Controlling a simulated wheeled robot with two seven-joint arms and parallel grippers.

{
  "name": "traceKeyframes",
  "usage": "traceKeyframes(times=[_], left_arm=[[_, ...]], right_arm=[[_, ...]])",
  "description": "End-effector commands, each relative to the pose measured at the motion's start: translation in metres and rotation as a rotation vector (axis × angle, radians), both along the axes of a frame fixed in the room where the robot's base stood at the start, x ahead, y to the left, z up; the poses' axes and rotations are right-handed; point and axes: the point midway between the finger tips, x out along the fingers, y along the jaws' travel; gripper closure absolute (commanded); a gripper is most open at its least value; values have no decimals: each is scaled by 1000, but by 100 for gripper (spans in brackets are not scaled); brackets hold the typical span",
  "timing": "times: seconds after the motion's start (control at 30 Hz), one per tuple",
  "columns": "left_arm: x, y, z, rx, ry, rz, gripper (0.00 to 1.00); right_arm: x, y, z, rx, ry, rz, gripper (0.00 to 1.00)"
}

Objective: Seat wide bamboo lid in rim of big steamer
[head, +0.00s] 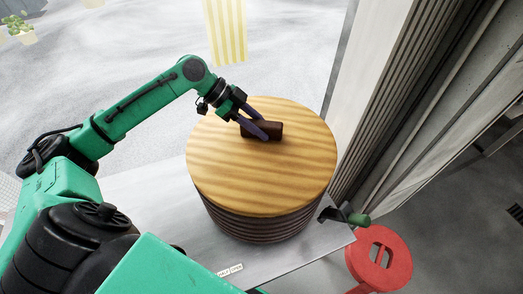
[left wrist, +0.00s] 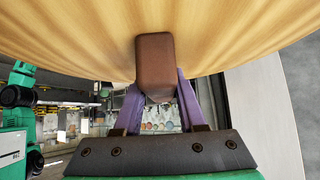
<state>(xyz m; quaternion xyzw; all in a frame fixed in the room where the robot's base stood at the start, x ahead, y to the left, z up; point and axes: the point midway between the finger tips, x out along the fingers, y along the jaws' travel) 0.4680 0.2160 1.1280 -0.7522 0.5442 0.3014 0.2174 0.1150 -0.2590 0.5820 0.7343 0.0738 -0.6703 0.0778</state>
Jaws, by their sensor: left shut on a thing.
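The wide bamboo lid (head: 290,165) is a round, pale striped disc with a dark brown block handle (head: 274,128) on top. It covers the top of the big steamer (head: 265,225), whose dark ribbed wall shows below it. I cannot tell whether the lid sits in the rim or just above it, as the rim is hidden. My left gripper (head: 270,130) is shut on the handle, with its purple fingers on either side. The left wrist view shows the handle (left wrist: 155,62) between the fingers and the lid (left wrist: 70,30) behind it. My right gripper is not in view.
The steamer stands on a grey table (head: 160,205) near its right end. A red stool (head: 380,255) stands off the table's right end. A grey wall (head: 365,90) rises behind on the right.

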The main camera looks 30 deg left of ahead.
Motion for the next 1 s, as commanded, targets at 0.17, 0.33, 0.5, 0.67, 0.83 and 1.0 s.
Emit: traceKeyframes(times=[0.17,0.33,0.5,0.67,0.83,1.0], left_arm=[[1,0,0,-3,-5,1,100],[1,0,-2,-3,-5,1,100],[1,0,-4,-3,-5,1,100],[1,0,-6,-3,-5,1,100],[1,0,-7,-3,-5,1,100],[1,0,-7,-2,-4,0,45]], right_arm=[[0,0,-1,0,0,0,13],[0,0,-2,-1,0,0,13],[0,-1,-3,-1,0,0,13],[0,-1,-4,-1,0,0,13],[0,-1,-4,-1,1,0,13],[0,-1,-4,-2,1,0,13]])
